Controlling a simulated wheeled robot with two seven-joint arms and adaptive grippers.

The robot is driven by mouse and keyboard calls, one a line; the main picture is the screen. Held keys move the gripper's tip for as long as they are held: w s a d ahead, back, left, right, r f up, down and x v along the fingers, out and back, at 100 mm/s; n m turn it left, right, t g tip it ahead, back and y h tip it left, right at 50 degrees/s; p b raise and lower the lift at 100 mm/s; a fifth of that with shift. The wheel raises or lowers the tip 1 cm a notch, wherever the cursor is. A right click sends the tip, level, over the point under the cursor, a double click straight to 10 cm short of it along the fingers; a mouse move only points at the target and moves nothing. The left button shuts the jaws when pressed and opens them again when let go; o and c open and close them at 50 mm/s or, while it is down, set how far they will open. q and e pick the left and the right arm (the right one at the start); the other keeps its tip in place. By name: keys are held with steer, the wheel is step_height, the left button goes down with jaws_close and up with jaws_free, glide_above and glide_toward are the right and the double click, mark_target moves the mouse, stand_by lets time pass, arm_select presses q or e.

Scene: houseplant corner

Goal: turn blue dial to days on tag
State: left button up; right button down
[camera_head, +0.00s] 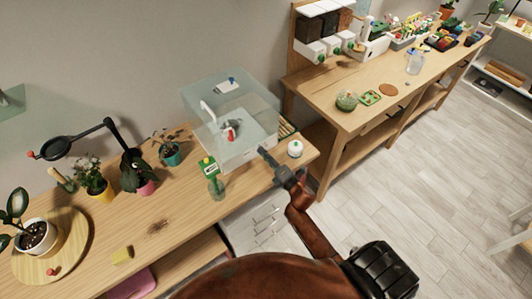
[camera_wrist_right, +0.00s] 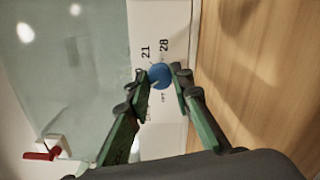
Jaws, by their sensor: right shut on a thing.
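The blue dial (camera_wrist_right: 160,76) sits on a white panel (camera_wrist_right: 162,20) in the right wrist view. The numbers 21 and 28 are printed beside it, with smaller print that I cannot read in full. My right gripper (camera_wrist_right: 161,84) is shut on the dial, one finger on each side. In the head view my right gripper (camera_head: 266,156) is at the right end of the clear box (camera_head: 258,96) with the white base (camera_head: 237,157); the dial is hidden there. A green card or label (camera_head: 209,166) stands in front of the box, too small to read. My left gripper is not in view.
A small white round pot (camera_head: 295,148) stands close to the right gripper, near the table's end. A green bottle (camera_head: 216,187) stands at the box's front. A red-handled thing (camera_wrist_right: 42,152) shows beyond the clear wall. Potted plants (camera_head: 95,182) stand left.

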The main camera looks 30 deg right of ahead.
steer(key=m+p, duration=0.3)
steer(key=m, duration=0.4)
steer(key=shift+d, duration=0.1)
steer(key=m+p, duration=0.3)
steer(key=m, duration=0.3)
steer(key=m+p, duration=0.1)
steer(key=m, duration=0.4)
steer(key=shift+f+m+y+p, duration=0.15)
steer(key=shift+m+y+p, duration=0.15)
steer(key=shift+m+p, duration=0.45)
steer(key=shift+m, duration=1.85)
steer(key=shift+s+f, duration=0.1)
steer(key=c, duration=1.7)
jaws_free()
